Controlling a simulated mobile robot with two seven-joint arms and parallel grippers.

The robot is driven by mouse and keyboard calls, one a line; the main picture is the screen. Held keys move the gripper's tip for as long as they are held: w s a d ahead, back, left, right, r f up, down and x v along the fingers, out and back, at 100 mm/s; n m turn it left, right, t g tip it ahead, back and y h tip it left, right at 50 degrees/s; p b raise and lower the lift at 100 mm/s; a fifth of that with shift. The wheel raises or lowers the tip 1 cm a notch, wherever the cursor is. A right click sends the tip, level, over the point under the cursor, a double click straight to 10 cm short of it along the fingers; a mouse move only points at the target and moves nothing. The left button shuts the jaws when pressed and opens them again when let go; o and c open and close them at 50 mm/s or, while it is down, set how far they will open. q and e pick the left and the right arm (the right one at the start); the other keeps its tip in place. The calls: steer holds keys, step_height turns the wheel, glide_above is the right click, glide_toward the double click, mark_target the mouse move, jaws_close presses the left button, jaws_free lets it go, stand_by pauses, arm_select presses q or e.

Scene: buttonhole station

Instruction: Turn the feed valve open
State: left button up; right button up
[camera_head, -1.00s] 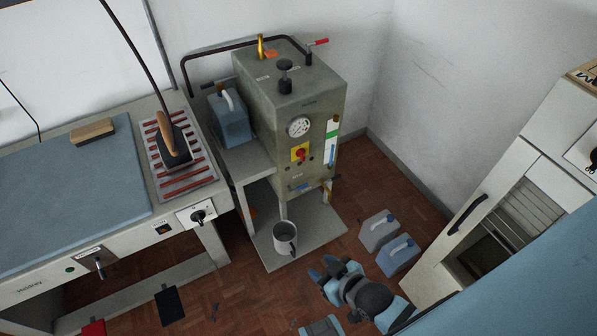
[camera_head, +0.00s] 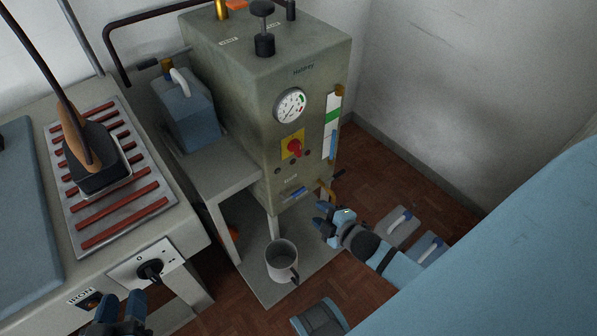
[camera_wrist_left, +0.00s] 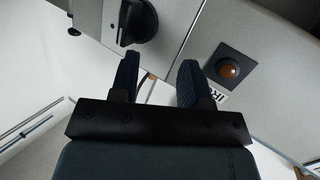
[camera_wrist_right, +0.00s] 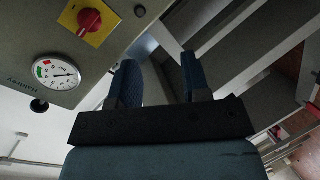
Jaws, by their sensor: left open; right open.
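The grey-green boiler (camera_head: 240,90) stands in the middle of the head view. Several fittings show on it: a brass fitting with a dark lever (camera_head: 330,187) low on its front right, a blue lever (camera_head: 295,193) low on its front, and a brass piece with a dark handle (camera_head: 163,66) behind the blue jug. I cannot tell which is the feed valve. My right gripper (camera_head: 322,220) is open and empty, just below the brass fitting; the right wrist view shows its fingers (camera_wrist_right: 158,82) apart. My left gripper (camera_head: 122,312) is open and empty in front of the iron table's panel.
A red knob (camera_head: 294,147) and pressure gauge (camera_head: 291,105) are on the boiler front. A mug (camera_head: 281,262) stands on the low shelf. The blue jug (camera_head: 186,112) is beside the boiler; two jugs (camera_head: 402,228) stand on the floor. The iron (camera_head: 95,160) rests on its rack.

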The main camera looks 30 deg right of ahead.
mark_target(300, 193)
steer(key=w+d+f+n+t+b, duration=0.1)
steer(key=w+d+f+n+b, duration=0.15)
steer(key=f+b, duration=0.35)
steer(key=w+d+f+n+b, duration=0.2)
steer(key=d+f+n+b, duration=0.1)
steer(key=f+b, duration=0.3)
arm_select(q)
step_height(300, 193, down, 9)
steer(key=d+m+h+b, duration=0.2)
steer(key=b, duration=0.2)
steer(key=shift+b, duration=0.35)
arm_select(e)
steer(key=shift+x, duration=7.1)
steer(key=shift+d, duration=0.15)
jaws_close()
